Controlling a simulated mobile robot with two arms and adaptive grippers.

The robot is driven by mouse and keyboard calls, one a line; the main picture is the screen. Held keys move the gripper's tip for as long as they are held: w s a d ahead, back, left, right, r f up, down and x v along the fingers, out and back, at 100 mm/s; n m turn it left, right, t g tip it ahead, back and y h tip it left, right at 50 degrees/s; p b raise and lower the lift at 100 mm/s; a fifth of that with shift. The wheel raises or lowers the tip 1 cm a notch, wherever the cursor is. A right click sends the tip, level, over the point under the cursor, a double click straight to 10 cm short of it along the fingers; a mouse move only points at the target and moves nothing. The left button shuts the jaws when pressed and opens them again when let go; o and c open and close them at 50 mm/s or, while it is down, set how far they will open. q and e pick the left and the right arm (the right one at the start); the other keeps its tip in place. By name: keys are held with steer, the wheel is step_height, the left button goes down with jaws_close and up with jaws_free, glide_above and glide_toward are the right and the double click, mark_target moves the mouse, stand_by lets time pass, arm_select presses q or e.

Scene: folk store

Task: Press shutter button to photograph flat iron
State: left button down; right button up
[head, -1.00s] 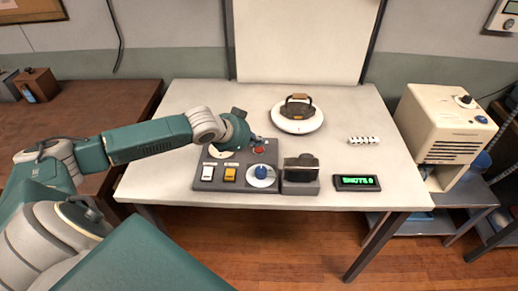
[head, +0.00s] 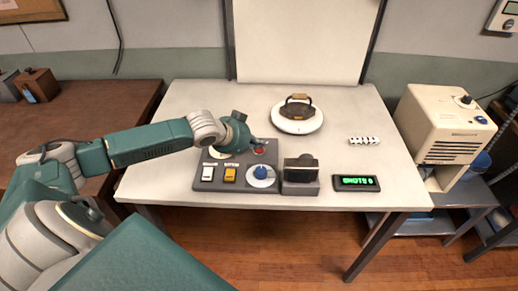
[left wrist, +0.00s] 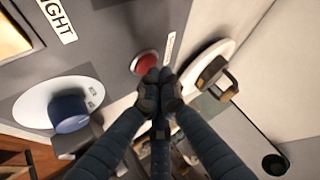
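The red shutter button (head: 259,150) is on the grey control panel (head: 207,184); it also shows in the left wrist view (left wrist: 145,62). My left gripper (head: 256,141) is over the panel's back right part, close to the button. In the left wrist view its fingertips (left wrist: 159,90) are together, empty, just beside the button; I cannot tell whether they touch it. The flat iron (head: 298,107) is dark with a brown handle and sits on a round white turntable (head: 298,126). A dark camera (head: 301,168) stands at the panel's right. My right gripper is not in view.
The panel also has a white switch (head: 208,173), a yellow switch (head: 230,174) and a blue knob (head: 262,172). A green shots display (head: 356,183) and a small black-and-white item (head: 364,141) are on the table. A cream machine (head: 440,115) stands at the right.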

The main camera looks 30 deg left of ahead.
mark_target(257, 150)
arm_select(q)
steer(key=shift+f, duration=0.15)
stand_by(0.3)
steer(key=shift+f, duration=0.3)
stand_by(0.3)
steer(key=shift+r+p, duration=0.85)
steer(key=shift+p, duration=0.2)
step_height(257, 150, up, 5)
steer(key=p, duration=0.5)
steer(key=shift+p, duration=0.3)
